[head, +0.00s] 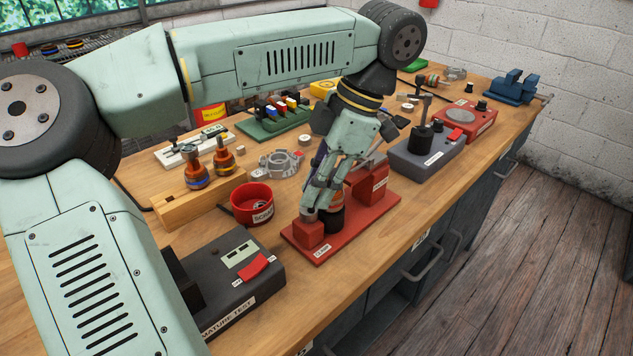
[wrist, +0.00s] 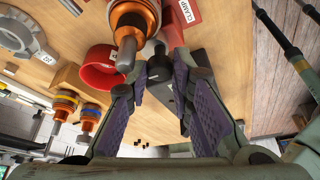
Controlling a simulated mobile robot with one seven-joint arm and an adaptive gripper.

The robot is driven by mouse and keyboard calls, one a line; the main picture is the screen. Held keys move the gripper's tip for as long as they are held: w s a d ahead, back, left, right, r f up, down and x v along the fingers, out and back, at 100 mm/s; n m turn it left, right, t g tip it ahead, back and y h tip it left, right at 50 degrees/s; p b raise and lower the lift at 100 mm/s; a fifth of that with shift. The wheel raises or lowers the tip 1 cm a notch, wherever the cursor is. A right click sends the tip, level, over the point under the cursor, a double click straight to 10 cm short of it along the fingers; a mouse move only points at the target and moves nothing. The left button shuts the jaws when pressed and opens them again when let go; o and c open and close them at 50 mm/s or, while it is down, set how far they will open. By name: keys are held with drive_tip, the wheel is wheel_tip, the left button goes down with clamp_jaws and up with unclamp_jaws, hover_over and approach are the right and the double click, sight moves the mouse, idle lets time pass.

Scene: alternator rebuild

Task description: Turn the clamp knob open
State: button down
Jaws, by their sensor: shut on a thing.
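The red clamp fixture (head: 345,223) stands on the bench near its front edge, with a low red block at its left and a taller one at its right. An armature with orange windings (head: 335,205) sits upright between the blocks, and its shaft points at the camera in the wrist view (wrist: 134,25). My gripper (head: 312,207) reaches down over the fixture, its fingertips at the low block.
A red scrap cup (head: 252,204) stands just left of the fixture. The dark armature tester (head: 225,290) is at the front left. A wooden rack (head: 195,201) holds two armatures, with a grey housing (head: 282,163) behind. A grey press (head: 425,150) stands to the right.

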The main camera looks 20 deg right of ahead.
drive_tip(key=shift+n, duration=0.3)
idle(0.4)
drive_tip(key=c, duration=1.7)
unclamp_jaws()
